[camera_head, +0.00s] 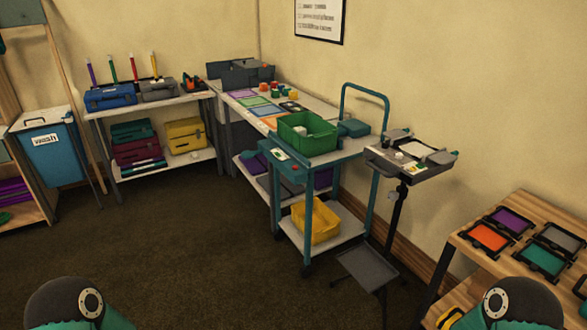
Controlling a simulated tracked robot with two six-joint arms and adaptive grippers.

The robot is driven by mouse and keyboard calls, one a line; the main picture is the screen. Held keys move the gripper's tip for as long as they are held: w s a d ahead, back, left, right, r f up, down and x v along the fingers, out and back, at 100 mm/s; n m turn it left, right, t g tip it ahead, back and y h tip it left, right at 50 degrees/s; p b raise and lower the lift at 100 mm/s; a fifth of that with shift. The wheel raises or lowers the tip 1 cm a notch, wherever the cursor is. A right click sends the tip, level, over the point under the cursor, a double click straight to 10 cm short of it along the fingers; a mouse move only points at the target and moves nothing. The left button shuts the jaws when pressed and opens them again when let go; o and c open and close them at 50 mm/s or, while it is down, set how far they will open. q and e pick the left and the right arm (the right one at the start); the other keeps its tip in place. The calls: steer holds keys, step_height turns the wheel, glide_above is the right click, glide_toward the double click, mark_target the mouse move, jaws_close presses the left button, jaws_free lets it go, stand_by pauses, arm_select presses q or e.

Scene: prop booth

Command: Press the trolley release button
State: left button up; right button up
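A teal-framed trolley (310,222) stands in the middle of the room, with its tall handle loop at the back right. A small teal box (278,165) sits at the front left of its top. The box has a pale panel (280,155) and a small red spot (295,168), which may be the release button; it is too small to be sure. A green crate (308,133) stands on the trolley top and a yellow bin (316,222) on its lower shelf. Only my two arm links show at the bottom corners; neither gripper is in view.
A grey tray stand (411,162) stands close to the trolley's right. A wooden table (514,225) with coloured panels is at the right. Shelves with cases (110,97) and a blue wash bin (55,157) are at the left. The brown carpet (200,240) in front is clear.

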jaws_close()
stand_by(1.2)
